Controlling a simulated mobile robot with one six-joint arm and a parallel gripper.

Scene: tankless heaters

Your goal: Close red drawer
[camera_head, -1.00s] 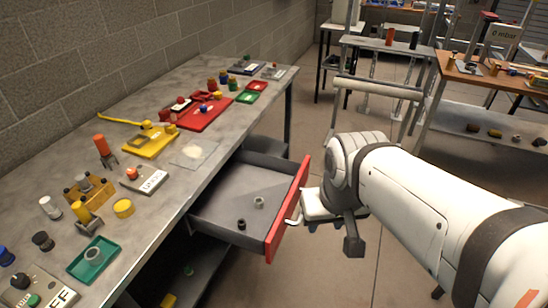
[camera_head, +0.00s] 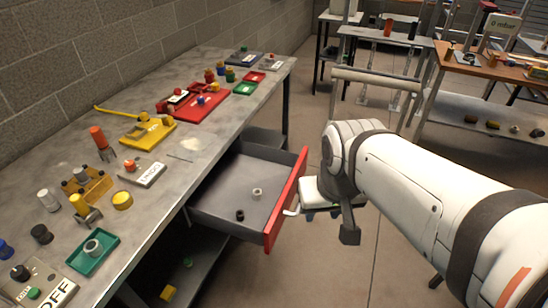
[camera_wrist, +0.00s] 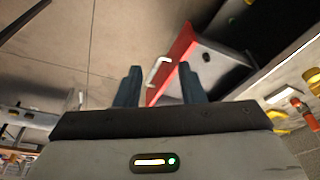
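The red drawer (camera_head: 287,199) has a grey tray and a red front, and it stands pulled out from under the workbench. A pale ring (camera_head: 257,193) and a small black ring (camera_head: 240,215) lie inside it. Its white handle (camera_head: 293,205) is on the outer side of the red front. My gripper (camera_wrist: 158,82) points at the drawer front in the wrist view. Its two dark fingers are apart, and the handle (camera_wrist: 157,72) appears between them. I cannot tell whether they touch it. In the head view the fingertips are largely hidden behind my wrist.
The grey workbench (camera_head: 165,185) carries a yellow tray (camera_head: 147,132), a red tray (camera_head: 203,103), a green tray (camera_head: 92,254) and several small parts. A lower shelf (camera_head: 190,262) lies under it. Bare floor is in front of the drawer.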

